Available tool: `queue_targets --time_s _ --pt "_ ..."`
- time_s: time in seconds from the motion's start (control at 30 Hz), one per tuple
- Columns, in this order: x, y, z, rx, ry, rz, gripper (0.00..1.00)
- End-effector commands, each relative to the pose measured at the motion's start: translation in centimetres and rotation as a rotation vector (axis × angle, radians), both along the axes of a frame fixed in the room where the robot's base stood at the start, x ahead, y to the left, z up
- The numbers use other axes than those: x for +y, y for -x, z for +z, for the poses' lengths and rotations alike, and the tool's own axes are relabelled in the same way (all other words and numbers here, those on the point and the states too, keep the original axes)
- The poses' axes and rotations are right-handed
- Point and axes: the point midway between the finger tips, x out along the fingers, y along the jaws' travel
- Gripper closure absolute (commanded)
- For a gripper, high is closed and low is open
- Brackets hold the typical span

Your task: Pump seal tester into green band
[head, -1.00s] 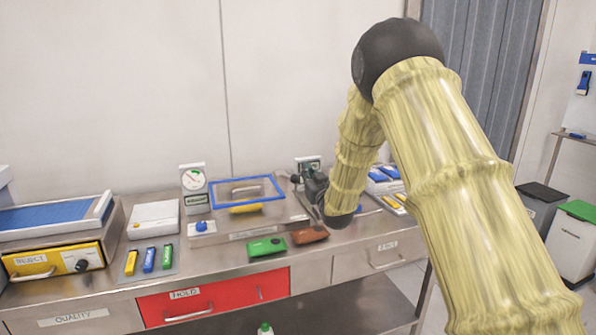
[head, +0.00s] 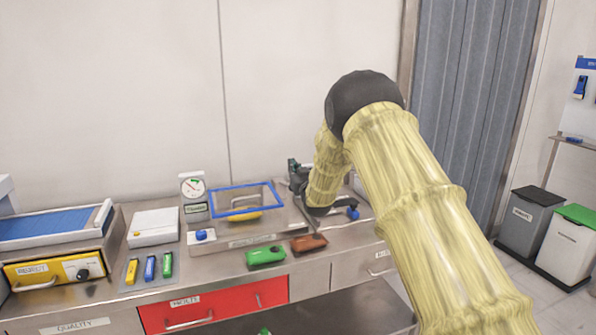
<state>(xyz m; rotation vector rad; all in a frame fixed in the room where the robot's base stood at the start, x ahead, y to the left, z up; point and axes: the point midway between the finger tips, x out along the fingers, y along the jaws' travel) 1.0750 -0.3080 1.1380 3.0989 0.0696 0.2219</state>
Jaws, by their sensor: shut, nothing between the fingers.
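The seal tester stands on the steel bench, with a blue-framed clear lid (head: 246,187) over a yellow pack (head: 245,216). Its round dial gauge (head: 193,187) is at the left, with a small label plate below. The gauge has a coloured arc, but the needle's exact place is too small to read. A blue knob (head: 202,235) sits on a white block in front of the gauge. My gripper (head: 295,172) is at the right of the lid, apart from the knob. It is shut and empty, partly hidden by my arm.
A green pack (head: 266,256) and a brown pack (head: 309,242) lie on the bench's front edge. Yellow, blue and green sticks (head: 150,268) lie on a tray at left, near a white box (head: 154,227). A red drawer (head: 213,303) is below.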

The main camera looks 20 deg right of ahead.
Motion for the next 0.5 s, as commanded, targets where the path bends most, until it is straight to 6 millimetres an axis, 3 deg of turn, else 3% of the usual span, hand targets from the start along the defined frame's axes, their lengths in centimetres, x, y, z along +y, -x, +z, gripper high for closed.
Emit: queue_targets --time_s 0.2,0.5 --pt "-0.2 0.7 -2.6 0.004 0.001 0.000 1.00" --pt "-0.3 1.0 -4.0 0.002 0.001 -0.001 1.00"
